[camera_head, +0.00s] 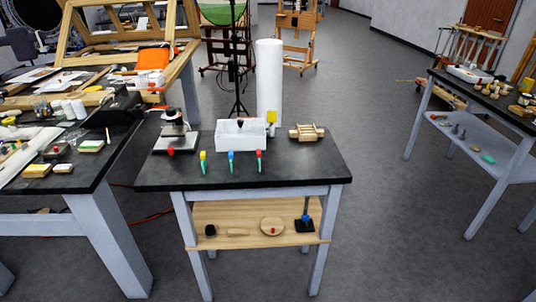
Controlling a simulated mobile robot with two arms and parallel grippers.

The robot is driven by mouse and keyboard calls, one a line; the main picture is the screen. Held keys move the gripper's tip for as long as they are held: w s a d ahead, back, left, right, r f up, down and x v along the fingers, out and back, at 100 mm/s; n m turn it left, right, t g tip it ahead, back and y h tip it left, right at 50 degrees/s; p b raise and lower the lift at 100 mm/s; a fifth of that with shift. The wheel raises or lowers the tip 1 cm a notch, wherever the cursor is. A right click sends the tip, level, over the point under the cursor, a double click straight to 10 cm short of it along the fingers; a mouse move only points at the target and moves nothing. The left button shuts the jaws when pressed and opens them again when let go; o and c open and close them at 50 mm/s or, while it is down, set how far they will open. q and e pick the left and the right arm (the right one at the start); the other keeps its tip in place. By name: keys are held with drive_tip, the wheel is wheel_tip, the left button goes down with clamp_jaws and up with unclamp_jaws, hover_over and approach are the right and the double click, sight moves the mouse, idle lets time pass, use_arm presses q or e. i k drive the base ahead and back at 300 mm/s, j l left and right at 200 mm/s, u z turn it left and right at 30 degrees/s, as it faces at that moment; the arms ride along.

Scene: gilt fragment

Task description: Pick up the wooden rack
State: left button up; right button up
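A small light-wood object with bars, which looks like the wooden rack (306,132), lies on the right part of the black-topped table (300,168) in the middle of the view. It stands apart from the white tray to its left. Nothing is holding it. Neither of my grippers shows in the head view.
The table also holds a white tray (240,140), a microscope-like device (174,135) and several colored-cap tubes (231,162). A tall white cylinder (268,85) rises behind it. Cluttered benches stand left and right. The floor (375,150) right of the table is clear.

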sight(304, 132)
drive_tip(key=z, duration=0.3)
drive_tip(key=i+l+z, duration=0.15)
drive_tip(key=z, duration=0.25)
drive_tip(key=i+l+z, duration=0.15)
drive_tip(key=z, duration=0.2)
drive_tip(key=i+l+z, duration=0.1)
drive_tip(key=z, duration=0.3)
drive_tip(key=i+z, duration=0.35)
drive_tip(key=i+l, duration=0.15)
drive_tip(key=i, duration=1.25)
drive_tip(key=i+j+u, duration=0.15)
drive_tip(key=i+u, duration=0.8)
drive_tip(key=i+l+u, duration=0.15)
drive_tip(key=i+u, duration=0.3)
drive_tip(key=i+j, duration=0.15)
drive_tip(key=i, duration=0.75)
drive_tip(key=i+j, duration=0.1)
drive_tip(key=i, duration=0.75)
drive_tip(key=i+u, duration=0.15)
drive_tip(key=u, duration=0.25)
drive_tip(key=i+l+u, duration=0.1)
drive_tip(key=u, duration=0.3)
drive_tip(key=i+l+u, duration=0.1)
drive_tip(key=u, duration=0.3)
drive_tip(key=i+l+u, duration=0.2)
drive_tip(key=u, duration=0.2)
